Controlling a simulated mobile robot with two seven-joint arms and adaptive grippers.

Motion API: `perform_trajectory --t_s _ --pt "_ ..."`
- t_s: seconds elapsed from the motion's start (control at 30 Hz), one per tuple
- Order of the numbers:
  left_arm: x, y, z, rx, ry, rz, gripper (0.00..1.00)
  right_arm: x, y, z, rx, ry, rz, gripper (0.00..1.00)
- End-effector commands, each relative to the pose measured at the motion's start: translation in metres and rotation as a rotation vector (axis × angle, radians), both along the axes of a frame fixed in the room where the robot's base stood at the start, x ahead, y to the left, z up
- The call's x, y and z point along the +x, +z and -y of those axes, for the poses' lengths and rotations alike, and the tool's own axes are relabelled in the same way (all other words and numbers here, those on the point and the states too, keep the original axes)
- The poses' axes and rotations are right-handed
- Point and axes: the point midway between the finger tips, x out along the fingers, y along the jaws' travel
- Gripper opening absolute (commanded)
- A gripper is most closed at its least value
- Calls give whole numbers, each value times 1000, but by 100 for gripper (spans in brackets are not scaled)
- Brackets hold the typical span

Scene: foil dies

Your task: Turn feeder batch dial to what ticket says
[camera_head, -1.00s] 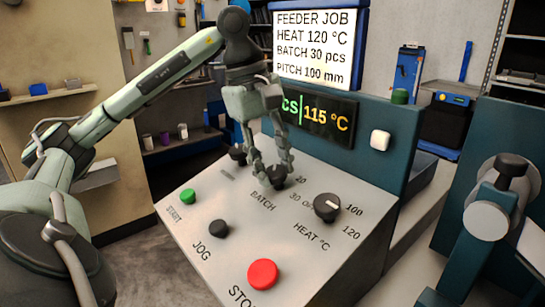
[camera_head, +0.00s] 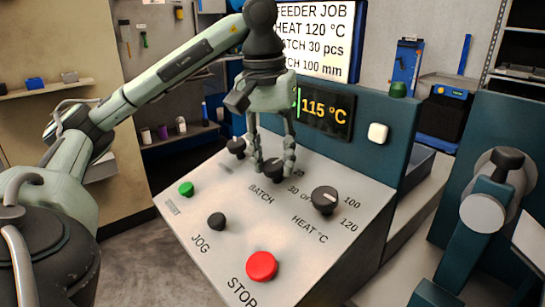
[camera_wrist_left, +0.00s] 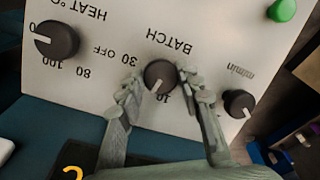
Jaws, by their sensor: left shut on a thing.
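The batch dial (camera_head: 274,174) is a black knob on the sloped white panel, partly hidden by my fingers. My left gripper (camera_head: 274,166) is shut on it from above. In the left wrist view, the fingers (camera_wrist_left: 158,90) stand either side of the dial (camera_wrist_left: 160,74). Its white mark points down in that view, close to a partly hidden number. The "30" and "OFF" labels lie to the left there. The ticket screen (camera_head: 318,38) reads FEEDER JOB, HEAT 120 °C, BATCH 30 pcs; my arm covers some letters. My right gripper is not in view.
The heat dial (camera_head: 325,200) sits right of the batch dial. A black knob (camera_head: 236,148), a green start button (camera_head: 186,188), the jog knob (camera_head: 217,221) and a red stop button (camera_head: 261,266) share the panel. A display (camera_head: 325,110) reads 115 °C.

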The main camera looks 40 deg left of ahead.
Motion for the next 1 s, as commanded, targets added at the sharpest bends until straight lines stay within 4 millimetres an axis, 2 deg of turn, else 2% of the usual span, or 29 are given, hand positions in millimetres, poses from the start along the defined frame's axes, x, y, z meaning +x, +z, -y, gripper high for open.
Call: perform_trajectory --t_s 1.0 --pt "-3 -1 2 284 -872 23 6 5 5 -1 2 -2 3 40"
